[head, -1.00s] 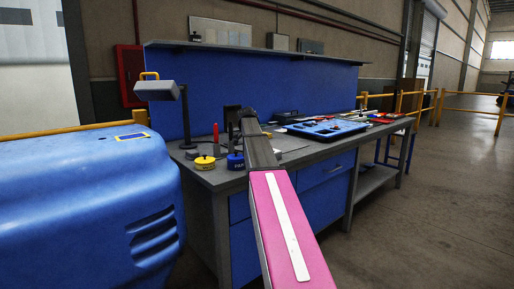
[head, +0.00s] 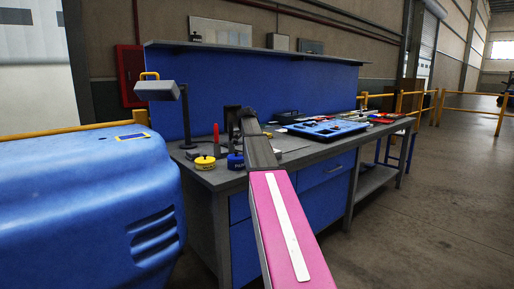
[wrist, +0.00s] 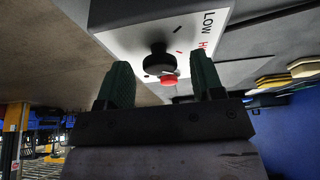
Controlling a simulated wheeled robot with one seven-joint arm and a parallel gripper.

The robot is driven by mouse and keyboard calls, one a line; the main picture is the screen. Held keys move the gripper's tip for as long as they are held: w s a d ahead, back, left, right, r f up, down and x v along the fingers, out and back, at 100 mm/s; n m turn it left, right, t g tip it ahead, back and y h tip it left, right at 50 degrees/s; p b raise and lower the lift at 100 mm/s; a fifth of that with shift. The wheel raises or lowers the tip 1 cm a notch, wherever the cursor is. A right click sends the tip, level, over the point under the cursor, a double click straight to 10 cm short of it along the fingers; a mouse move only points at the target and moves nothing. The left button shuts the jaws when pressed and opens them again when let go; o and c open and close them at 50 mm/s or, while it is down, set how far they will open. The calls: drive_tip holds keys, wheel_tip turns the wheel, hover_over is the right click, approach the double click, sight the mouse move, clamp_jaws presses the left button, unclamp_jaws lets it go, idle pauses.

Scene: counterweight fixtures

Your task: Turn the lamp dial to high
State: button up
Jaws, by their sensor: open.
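The dial (wrist: 158,60) is a round black knob on a pale panel (wrist: 140,22) in the wrist view. The word LOW and a red word starting with H, cut off by my finger, are printed on the panel beside it. A red round part (wrist: 168,80) shows just below the knob. My gripper (wrist: 162,65) is open, with one green finger on each side of the knob. No contact with the knob is visible. A desk lamp (head: 156,90) stands at the bench's left end in the head view. The dial cannot be made out there.
The grey-topped blue bench (head: 300,150) holds a yellow weight (head: 204,162), a blue weight (head: 235,162) and a red upright tool (head: 216,138). A blue tray (head: 326,129) lies farther right. A large blue machine (head: 80,200) stands at left. The floor at right is clear.

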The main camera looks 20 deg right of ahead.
drive_tip(key=v, duration=1.1)
